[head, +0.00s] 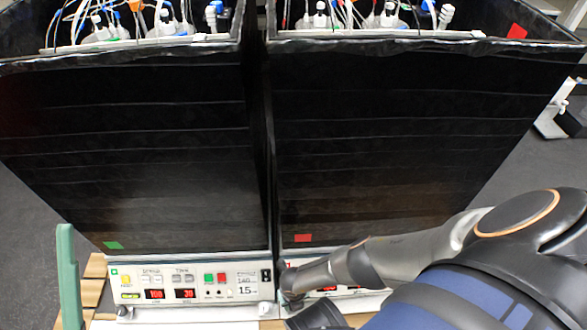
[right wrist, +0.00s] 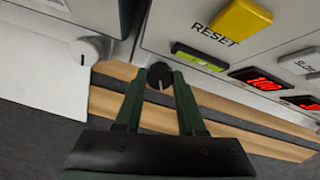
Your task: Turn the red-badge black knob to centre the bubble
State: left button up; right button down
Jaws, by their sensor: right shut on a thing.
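In the right wrist view a small round black knob (right wrist: 160,75) with a pale line on its face sits at the lower corner of a white control panel. The two green fingers of my right gripper (right wrist: 159,84) are closed on it from both sides. A yellow-green bubble level (right wrist: 198,57) is set in the panel beside the knob; the bubble's exact position is too small to tell. In the head view my right arm reaches to the left corner of the right panel (head: 379,293) and hides the knob and level. My left gripper is not in view.
Two tall black enclosures (head: 130,150) (head: 410,150) with tubing inside stand side by side. A red patch (head: 303,238) marks the right one, a green patch (head: 113,245) the left. A white left panel (head: 215,285) and a green upright (head: 68,275) are at left.

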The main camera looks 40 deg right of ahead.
jog(key=n, duration=0.4)
dwell(0.3)
jog(key=c, duration=0.5)
grip_release()
jog(key=shift+d, duration=0.15)
